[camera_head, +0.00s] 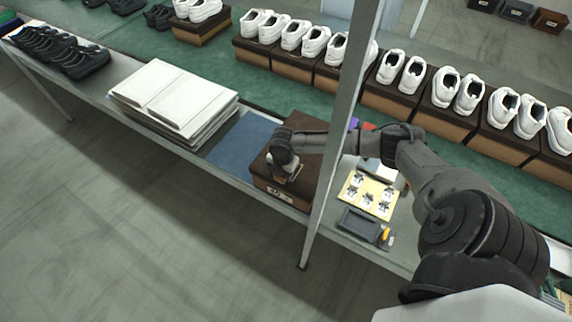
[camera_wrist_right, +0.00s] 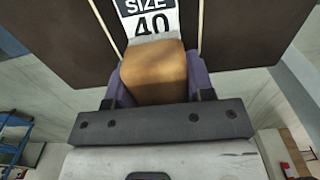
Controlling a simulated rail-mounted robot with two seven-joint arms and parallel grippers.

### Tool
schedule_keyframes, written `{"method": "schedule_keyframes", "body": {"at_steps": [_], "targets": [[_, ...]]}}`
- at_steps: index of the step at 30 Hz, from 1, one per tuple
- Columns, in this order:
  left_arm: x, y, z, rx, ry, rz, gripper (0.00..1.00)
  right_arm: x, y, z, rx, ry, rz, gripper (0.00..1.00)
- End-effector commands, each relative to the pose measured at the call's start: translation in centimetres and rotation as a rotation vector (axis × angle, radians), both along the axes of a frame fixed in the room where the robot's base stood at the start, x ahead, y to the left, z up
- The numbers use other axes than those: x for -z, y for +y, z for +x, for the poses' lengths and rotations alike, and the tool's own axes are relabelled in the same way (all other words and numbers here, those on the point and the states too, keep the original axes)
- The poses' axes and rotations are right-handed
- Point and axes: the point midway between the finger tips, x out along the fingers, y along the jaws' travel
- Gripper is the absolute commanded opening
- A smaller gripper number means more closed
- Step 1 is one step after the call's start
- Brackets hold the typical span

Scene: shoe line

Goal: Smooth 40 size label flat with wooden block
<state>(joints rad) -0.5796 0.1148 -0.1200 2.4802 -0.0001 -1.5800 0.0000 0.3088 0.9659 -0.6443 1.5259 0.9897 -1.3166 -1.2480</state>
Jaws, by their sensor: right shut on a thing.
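My right gripper (camera_head: 291,174) is at the front edge of a dark brown shoe box (camera_head: 308,122) on the bench. In the right wrist view it is shut on a wooden block (camera_wrist_right: 153,75), held between two purple fingers. The white 40 size label (camera_head: 277,192) is on the box's front face. In the wrist view the label (camera_wrist_right: 150,18) reads "SIZE 40" in black and white, and the block covers its lower part. I cannot tell whether the block touches the label. My left gripper is not in view.
A blue mat (camera_head: 243,145) and stacked white boards (camera_head: 176,96) lie left of the box. A grey upright post (camera_head: 339,130) stands just right of it. Beyond are a yellow card (camera_head: 369,194) and a dark tray (camera_head: 362,227). Shoes on boxes line the green surface behind.

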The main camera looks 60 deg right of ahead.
Motion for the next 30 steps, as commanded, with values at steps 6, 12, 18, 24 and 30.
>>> {"method": "schedule_keyframes", "body": {"at_steps": [6, 12, 18, 24, 30], "targets": [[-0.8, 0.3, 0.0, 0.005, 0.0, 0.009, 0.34, 0.1, 0.3, 0.0, 0.001, 0.0, -0.001, 0.3], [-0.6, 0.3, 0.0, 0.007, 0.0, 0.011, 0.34, 0.4, -0.2, 0.0, 0.0, 0.001, -0.002, 0.3], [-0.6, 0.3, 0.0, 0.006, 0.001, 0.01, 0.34, 0.3, -1.7, -0.1, 0.002, 0.003, -0.004, 0.3], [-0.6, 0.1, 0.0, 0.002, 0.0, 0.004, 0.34, 0.3, -3.3, -0.1, 0.001, 0.003, -0.003, 0.3], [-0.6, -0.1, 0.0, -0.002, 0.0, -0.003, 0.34, 0.2, -3.8, -0.1, 0.0, 0.002, -0.002, 0.3]]}}
